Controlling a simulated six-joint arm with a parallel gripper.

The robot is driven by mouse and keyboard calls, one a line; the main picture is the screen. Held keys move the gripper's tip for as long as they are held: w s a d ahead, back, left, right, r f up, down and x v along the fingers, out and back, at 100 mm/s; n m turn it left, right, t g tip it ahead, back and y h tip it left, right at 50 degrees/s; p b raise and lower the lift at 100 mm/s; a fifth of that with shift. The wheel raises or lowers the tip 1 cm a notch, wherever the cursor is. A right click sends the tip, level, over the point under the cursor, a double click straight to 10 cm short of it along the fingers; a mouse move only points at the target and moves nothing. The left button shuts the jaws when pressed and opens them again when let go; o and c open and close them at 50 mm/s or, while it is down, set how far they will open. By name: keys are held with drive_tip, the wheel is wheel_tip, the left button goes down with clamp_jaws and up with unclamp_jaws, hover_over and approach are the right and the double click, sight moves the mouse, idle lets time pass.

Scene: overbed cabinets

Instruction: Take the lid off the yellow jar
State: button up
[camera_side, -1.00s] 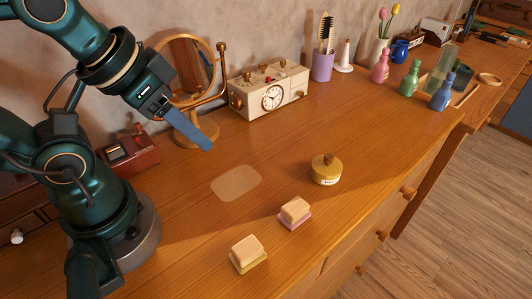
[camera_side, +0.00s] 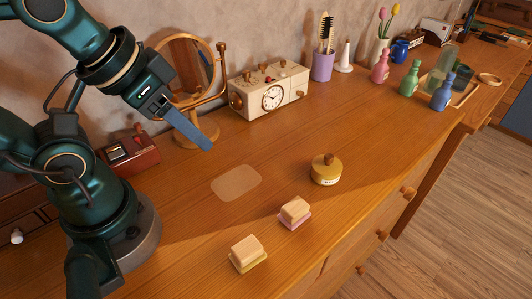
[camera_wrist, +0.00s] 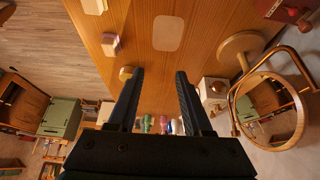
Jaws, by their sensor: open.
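The yellow jar (camera_side: 325,174) stands upright on the wooden top, right of the middle in the side view. Its lid (camera_side: 326,161) with a brown knob sits on it. In the wrist view the jar (camera_wrist: 126,73) shows small, just left of my left finger and partly hidden by it. My gripper (camera_side: 208,146) is open and empty, above the wooden top, to the left of and behind the jar, well apart from it. In the wrist view both fingers of my gripper (camera_wrist: 160,74) are spread with nothing between them.
Two small blocks on coloured bases, one pink (camera_side: 295,212) and one yellow (camera_side: 248,254), lie in front of the jar. A pale patch (camera_side: 236,183) marks the top. A mirror (camera_side: 186,72) and a clock radio (camera_side: 269,92) stand behind. Bottles (camera_side: 410,78) stand far right.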

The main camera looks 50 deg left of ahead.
drive_tip(key=shift+o, duration=0.3)
drive_tip(key=shift+o, duration=0.5)
